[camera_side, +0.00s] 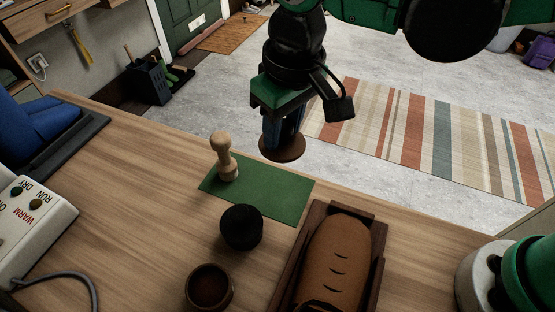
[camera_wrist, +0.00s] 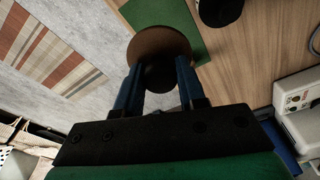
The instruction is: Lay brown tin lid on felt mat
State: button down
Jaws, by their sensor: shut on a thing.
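The brown tin lid (camera_side: 283,148) is a flat round disc held level beneath my gripper (camera_side: 283,132). In the wrist view the lid (camera_wrist: 160,45) sits between the blue fingertips of my gripper (camera_wrist: 160,78), which is shut on it. The felt mat (camera_side: 279,202) is a green rectangle on the wooden bench. The lid is in the air near the mat's far edge; its exact height is hard to tell. In the wrist view the lid covers part of the mat (camera_wrist: 187,18). A pale wooden peg-like stamp (camera_side: 224,160) stands upright on the mat's left end.
A black round container (camera_side: 241,227) stands at the mat's near edge, with a brown cup (camera_side: 209,287) closer. A loaf (camera_side: 335,260) lies in a dark wooden tray (camera_side: 375,262). A white control box (camera_side: 30,228) is at left. The mat's right part is bare.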

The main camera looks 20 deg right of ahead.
notch_tip(320, 180, down, 11)
jog(key=shift+f, duration=0.2)
dwell(0.4)
jog(key=c, duration=0.5)
grip_release()
jog(key=shift+f, duration=0.15)
jog(key=r, duration=0.4)
jog(key=s+r, duration=0.1)
jog(key=r, duration=0.7)
jog(key=shift+s+d, duration=0.15)
jog(key=shift+d, duration=0.1)
jog(key=d+m+t, duration=0.1)
jog(key=d+t, duration=0.1)
jog(key=d, duration=0.5)
jog(key=d+m+t, duration=0.2)
jog(key=d, duration=0.5)
jog(key=s+d+m+t, duration=0.1)
jog(key=d+t, duration=0.1)
jog(key=d, duration=0.5)
jog(key=shift+d+r+h, duration=0.2)
jog(key=shift+d+h, duration=0.1)
jog(key=shift+d, duration=0.05)
